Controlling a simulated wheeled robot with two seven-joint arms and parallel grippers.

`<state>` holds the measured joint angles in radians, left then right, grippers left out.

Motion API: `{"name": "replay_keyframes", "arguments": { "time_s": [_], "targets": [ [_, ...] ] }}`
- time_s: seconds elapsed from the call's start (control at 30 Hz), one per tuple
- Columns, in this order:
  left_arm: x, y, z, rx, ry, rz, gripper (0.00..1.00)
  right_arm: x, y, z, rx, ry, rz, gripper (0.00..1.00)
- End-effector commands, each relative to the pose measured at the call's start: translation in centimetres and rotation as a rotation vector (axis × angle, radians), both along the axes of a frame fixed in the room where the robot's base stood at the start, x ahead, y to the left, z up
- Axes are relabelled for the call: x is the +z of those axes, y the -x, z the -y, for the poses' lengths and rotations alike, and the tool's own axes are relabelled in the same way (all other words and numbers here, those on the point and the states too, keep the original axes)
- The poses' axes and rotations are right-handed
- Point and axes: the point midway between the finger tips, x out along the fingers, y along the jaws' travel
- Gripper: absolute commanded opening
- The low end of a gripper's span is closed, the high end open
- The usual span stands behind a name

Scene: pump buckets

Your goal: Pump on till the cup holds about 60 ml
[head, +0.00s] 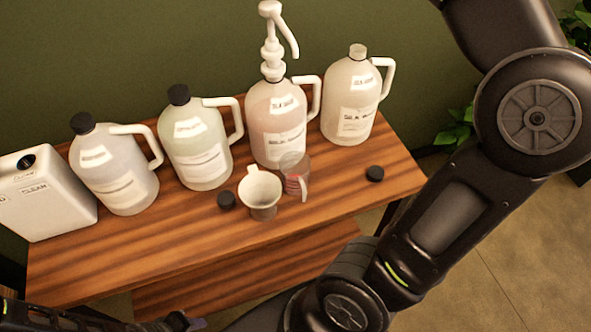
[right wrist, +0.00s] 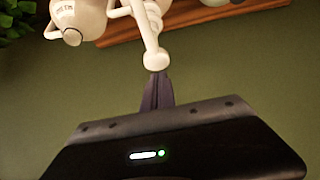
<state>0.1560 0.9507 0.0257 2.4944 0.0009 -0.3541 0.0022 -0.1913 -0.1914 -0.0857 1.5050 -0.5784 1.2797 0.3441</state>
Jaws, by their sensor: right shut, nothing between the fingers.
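A white pump (head: 272,42) stands upright on the pink jug (head: 275,120), its spout bent to the right. A clear measuring cup (head: 305,168) with red marks stands in front of this jug; its lower part looks reddish, but I cannot read a level. My right gripper (right wrist: 158,90) is shut and empty, its fingertips close against the pump's head (right wrist: 155,60); whether they touch is unclear. It is outside the head view. Dark parts of my left gripper (head: 183,322) show at the bottom edge of the head view, mostly cut off, so its jaws cannot be judged.
Black caps (head: 227,200) (head: 375,173) lie on the wooden table (head: 180,235). Other jugs (head: 200,150) (head: 350,100) (head: 115,170) and a white canister (head: 45,200) line the back. The table's front left is clear.

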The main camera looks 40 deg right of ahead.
Motion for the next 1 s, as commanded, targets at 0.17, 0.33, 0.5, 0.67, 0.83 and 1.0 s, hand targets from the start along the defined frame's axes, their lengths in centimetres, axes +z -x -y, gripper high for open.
{"name": "replay_keyframes", "arguments": {
  "time_s": [0.17,0.33,0.5,0.67,0.83,1.0],
  "targets": [
    [-0.3,0.0,0.0,0.0,0.0,0.0,0.31,-0.4,0.0,0.0,0.0,0.0,0.0,0.0],
    [-1.1,0.0,0.0,0.0,0.0,0.0,0.31,-1.2,0.0,0.0,0.0,0.0,0.0,0.0],
    [-1.3,0.0,0.0,0.0,0.0,0.0,0.31,-1.4,0.0,0.0,0.0,0.0,0.0,0.0],
    [-1.5,0.0,0.0,0.0,0.0,0.0,0.31,-1.7,0.0,0.0,0.0,-0.001,-0.002,0.0],
    [-1.9,0.0,0.0,0.0,0.0,0.0,0.31,-2.3,0.0,0.0,-0.001,0.0,-0.003,0.0],
    [-2.4,0.0,0.0,0.0,0.0,0.0,0.31,-2.8,0.0,0.0,0.0,0.0,-0.003,0.0]
  ]
}}
